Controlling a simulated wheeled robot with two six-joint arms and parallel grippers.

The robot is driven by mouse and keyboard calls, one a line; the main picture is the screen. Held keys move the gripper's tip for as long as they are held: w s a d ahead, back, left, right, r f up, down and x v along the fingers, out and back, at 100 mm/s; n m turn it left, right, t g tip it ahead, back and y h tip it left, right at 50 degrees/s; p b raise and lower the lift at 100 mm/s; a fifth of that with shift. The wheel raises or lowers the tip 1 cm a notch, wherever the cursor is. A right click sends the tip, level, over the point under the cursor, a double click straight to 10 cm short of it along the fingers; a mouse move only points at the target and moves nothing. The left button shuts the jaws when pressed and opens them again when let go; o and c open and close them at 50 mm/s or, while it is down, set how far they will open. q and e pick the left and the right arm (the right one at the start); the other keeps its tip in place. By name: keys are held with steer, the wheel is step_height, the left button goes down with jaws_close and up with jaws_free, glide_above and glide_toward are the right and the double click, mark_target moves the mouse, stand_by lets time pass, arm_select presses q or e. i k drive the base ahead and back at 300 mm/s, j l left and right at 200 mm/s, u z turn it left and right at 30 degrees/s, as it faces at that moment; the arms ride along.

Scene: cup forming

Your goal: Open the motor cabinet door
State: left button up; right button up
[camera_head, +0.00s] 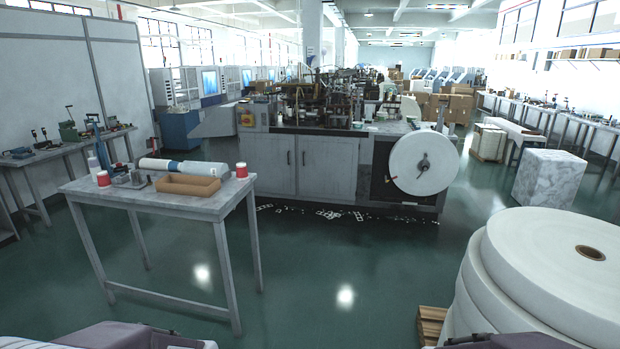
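The cup forming machine (345,128) stands across the room in the middle of the view. Its grey base cabinet has two flat door panels side by side, a left door (268,164) and a right door (326,168). Both look closed. I cannot tell which one is the motor cabinet door. Parts of my own arms show at the bottom edge, left and right of centre, far from the cabinet. Neither gripper's fingers can be seen.
A metal table (195,205) with red-and-white cups, a cardboard tray (188,185) and rolls stands left, partly before the machine. Large white paper rolls (545,270) on a wooden pallet (430,325) fill the right foreground. Green floor (350,265) between them is clear, with white scraps by the machine.

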mark_target(271, 156)
steer(key=i+z, duration=0.1)
steer(key=i, duration=2.2)
steer(key=i+j+z, duration=0.15)
steer(key=i, duration=1.05)
steer(key=i+j+u, duration=0.2)
steer(key=i, duration=0.3)
steer(key=i+u, duration=0.15)
steer(key=i, duration=0.35)
steer(key=i+u, duration=0.2)
steer(key=i, duration=0.3)
steer(key=i+u, duration=0.2)
steer(key=i, duration=0.3)
steer(key=i+l+u, duration=0.15)
steer(key=i, duration=0.3)
steer(key=i+l+u, duration=0.2)
steer(key=i, duration=0.3)
steer(key=i+l+u, duration=0.15)
steer(key=i+l, duration=0.2)
steer(key=i+j+z, duration=0.1)
steer(key=i, duration=0.45)
steer(key=i+j+z, duration=0.1)
steer(key=i, duration=0.5)
